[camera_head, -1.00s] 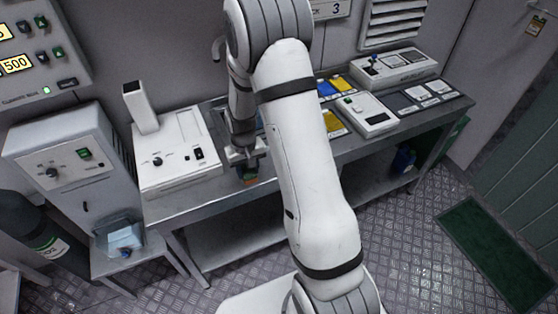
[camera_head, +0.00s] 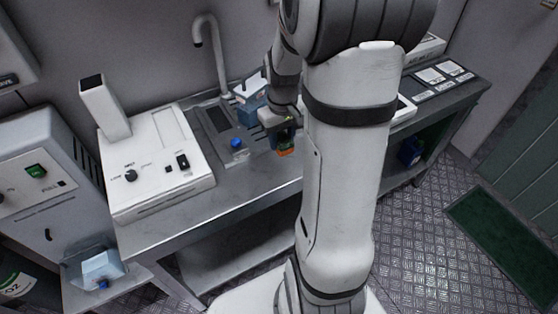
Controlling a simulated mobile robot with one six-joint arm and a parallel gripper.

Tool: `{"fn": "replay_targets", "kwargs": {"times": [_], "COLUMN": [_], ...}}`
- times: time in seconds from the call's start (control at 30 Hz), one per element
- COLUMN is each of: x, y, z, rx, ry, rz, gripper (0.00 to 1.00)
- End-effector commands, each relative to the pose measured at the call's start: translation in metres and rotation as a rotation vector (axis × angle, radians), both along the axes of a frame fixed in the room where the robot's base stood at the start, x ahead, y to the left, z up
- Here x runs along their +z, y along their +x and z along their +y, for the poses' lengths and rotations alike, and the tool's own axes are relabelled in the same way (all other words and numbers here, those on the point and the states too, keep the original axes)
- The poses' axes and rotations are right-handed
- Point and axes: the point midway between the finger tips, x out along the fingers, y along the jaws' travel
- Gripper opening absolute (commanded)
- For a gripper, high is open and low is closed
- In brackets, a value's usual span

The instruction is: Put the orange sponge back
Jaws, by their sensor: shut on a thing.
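The orange sponge (camera_head: 286,152) shows as a small orange block with a green layer, below my gripper (camera_head: 284,138) and in front of the bench top. My gripper is shut on the sponge and holds it near the front edge of the bench, left of my large white arm link. The fingers are small and dark here, and part of the sponge is hidden by them. I cannot tell how high above the bench it hangs.
A metal bench (camera_head: 185,215) carries a white device (camera_head: 150,165) at left. A blue container (camera_head: 245,108) stands behind my gripper. My arm hides the bench's middle.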

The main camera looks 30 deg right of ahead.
Motion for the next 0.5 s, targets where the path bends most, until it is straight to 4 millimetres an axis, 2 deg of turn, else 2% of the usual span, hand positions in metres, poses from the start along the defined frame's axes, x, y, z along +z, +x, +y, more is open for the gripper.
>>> {"fn": "replay_targets", "kwargs": {"times": [0.03, 0.13, 0.37, 0.5], "x": [-0.012, -0.03, -0.054, -0.075], "y": [-0.002, -0.001, -0.001, -0.001], "z": [0.0, 0.0, 0.0, -0.001], "rx": [-0.001, -0.002, -0.003, -0.004], "ry": [0.002, 0.002, 0.001, 0.002], "rz": [0.006, 0.006, 0.003, 0.004], "gripper": [0.12, 0.12, 0.12, 0.12]}}
